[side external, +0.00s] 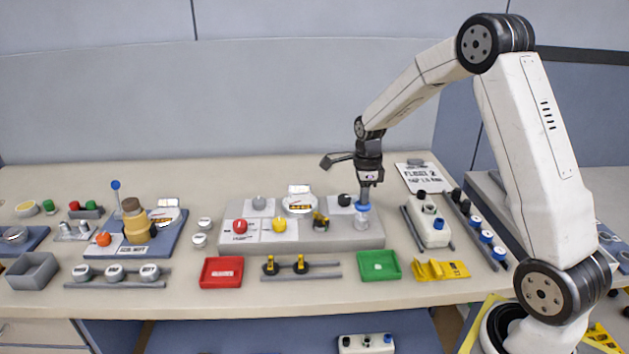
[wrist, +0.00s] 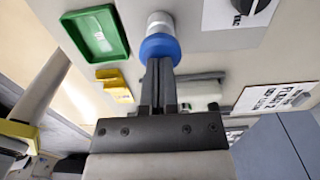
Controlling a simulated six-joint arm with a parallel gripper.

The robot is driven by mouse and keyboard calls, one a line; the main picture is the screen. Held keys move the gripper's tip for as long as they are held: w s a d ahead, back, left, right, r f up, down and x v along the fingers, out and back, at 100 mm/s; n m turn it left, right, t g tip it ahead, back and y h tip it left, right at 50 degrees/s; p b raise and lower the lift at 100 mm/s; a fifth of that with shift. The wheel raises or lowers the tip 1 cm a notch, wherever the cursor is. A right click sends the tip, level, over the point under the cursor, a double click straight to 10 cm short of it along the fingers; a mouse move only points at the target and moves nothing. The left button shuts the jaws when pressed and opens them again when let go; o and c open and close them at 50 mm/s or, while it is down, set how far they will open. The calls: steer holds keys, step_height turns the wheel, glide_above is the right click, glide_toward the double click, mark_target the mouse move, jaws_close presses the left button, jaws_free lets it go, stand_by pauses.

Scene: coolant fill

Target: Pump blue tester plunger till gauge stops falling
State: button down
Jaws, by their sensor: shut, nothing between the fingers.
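A blue-capped plunger (side external: 361,208) with a pale cylinder body stands upright at the right end of a grey panel (side external: 345,240). In the wrist view its blue cap (wrist: 160,47) is right at my fingertips. My gripper (side external: 364,200) points down over the cap, its fingers shut together with nothing between them. I cannot tell whether the tips touch the cap. A round gauge (side external: 299,204) sits at the panel's back middle; its needle is too small to read. My gripper also shows in the wrist view (wrist: 158,66).
The panel also carries a red knob (side external: 240,226), a yellow knob (side external: 279,224) and a black knob (side external: 344,199). A red tray (side external: 221,272) and green tray (side external: 380,265) lie in front. A white block (side external: 432,228) stands right. A blue-balled rod (side external: 115,185) rises far left.

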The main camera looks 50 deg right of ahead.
steer(key=shift+f, duration=0.1)
steer(key=shift+f, duration=1.4)
steer(key=shift+r, duration=0.15)
step_height(320, 180, up, 14)
stand_by(1.4)
